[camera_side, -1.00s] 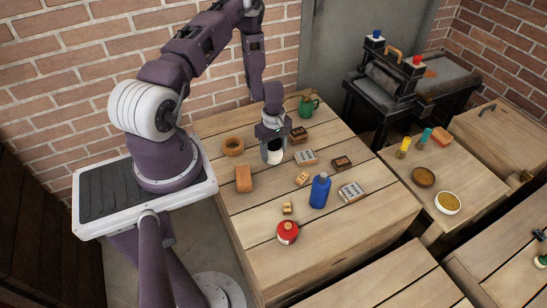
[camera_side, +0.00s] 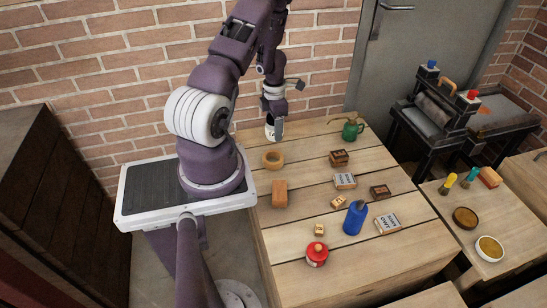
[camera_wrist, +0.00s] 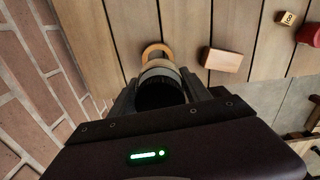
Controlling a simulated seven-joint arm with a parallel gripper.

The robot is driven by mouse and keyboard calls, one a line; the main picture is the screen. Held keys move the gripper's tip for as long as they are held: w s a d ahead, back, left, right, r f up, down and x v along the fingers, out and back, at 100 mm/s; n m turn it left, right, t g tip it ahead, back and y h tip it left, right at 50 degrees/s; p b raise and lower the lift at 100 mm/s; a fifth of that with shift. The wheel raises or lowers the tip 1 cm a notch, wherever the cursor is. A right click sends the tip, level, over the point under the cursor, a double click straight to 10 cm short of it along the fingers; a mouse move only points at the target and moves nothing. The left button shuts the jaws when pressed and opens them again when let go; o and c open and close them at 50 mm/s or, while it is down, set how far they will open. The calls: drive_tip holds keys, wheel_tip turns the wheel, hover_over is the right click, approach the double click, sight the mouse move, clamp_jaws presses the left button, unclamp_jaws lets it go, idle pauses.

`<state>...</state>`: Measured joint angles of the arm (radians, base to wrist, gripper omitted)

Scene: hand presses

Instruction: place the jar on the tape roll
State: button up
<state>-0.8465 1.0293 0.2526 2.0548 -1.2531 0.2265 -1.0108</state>
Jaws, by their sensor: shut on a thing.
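My gripper (camera_side: 274,127) is raised above the back left part of the table and is shut on the jar. The jar (camera_side: 269,133) is pale and is partly hidden by the fingers in the side view. In the wrist view the jar (camera_wrist: 161,70) sits between the fingers, with a light rim and a dark near end. The tape roll (camera_side: 272,159) is an orange-brown ring lying flat on the table, just below the jar in the side view. In the wrist view the tape roll (camera_wrist: 156,48) shows just beyond the jar, which hides its near part.
A tan block (camera_side: 280,193) lies in front of the tape roll. A brick wall (camera_side: 120,80) rises behind.

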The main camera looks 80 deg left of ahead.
drive_tip(key=shift+s+a+n, duration=0.1)
drive_tip(key=shift+a+n, duration=0.15)
drive_tip(key=shift+n, duration=0.05)
hover_over(273, 161)
wheel_tip(273, 161, down, 10)
drive_tip(key=shift+r, duration=0.1)
drive_tip(key=o, duration=1.6)
drive_tip(key=shift+o, duration=0.2)
